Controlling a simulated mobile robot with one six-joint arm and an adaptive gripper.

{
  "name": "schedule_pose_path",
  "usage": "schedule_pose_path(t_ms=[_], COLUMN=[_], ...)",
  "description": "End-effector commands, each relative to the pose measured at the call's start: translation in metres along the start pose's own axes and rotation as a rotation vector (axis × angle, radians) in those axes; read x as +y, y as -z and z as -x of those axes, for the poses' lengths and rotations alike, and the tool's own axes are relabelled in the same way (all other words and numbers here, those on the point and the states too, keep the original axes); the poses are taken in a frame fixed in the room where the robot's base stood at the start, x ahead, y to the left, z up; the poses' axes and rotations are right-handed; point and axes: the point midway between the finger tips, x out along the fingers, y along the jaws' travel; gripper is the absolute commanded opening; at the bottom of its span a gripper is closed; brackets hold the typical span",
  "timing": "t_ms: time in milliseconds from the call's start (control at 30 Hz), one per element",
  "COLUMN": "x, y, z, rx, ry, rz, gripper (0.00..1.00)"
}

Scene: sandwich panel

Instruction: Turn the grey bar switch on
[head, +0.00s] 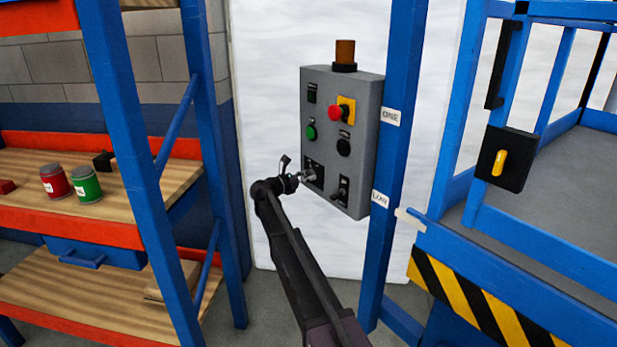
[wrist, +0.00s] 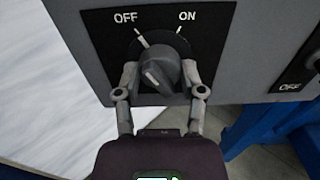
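The grey bar switch (wrist: 158,70) is a round grey knob with a raised bar, on a black plate in the wrist view. OFF is printed at its upper left and ON at its upper right. The bar slants from upper left to lower right, in line with the OFF mark. My gripper (wrist: 162,72) has its fingers apart, one on each side of the knob; I cannot tell if they touch it. In the head view my gripper (head: 295,178) is at the lower left of the grey control panel (head: 368,120), partly hiding the switch.
The panel also bears a red button (head: 335,113), a green button (head: 310,132) and a second lower switch (head: 341,190) to the right. A blue post (head: 397,160) stands right of the panel. A shelf with a red can (head: 55,182) and a green can (head: 86,184) is left.

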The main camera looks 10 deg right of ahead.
Motion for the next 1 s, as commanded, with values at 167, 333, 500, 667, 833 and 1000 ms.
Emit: schedule_pose_path(t_ms=[167,333,500,667,833,1000], x=[-0.0017,-0.0014,-0.0013,-0.0013,-0.0012,-0.0010], y=[-0.0001,0.0000,0.0000,0.0000,0.0000,-0.0001], z=[-0.0028,-0.0020,-0.0018,-0.0018,-0.0018,-0.0018], rx=[0.000,0.000,0.000,0.000,0.000,0.000], ry=[0.004,0.005,0.005,0.005,0.005,0.005], rz=[-0.002,-0.022,-0.078,-0.169,-0.303,-0.461], gripper=[0.04,0.04,0.04,0.04,0.04,0.04])
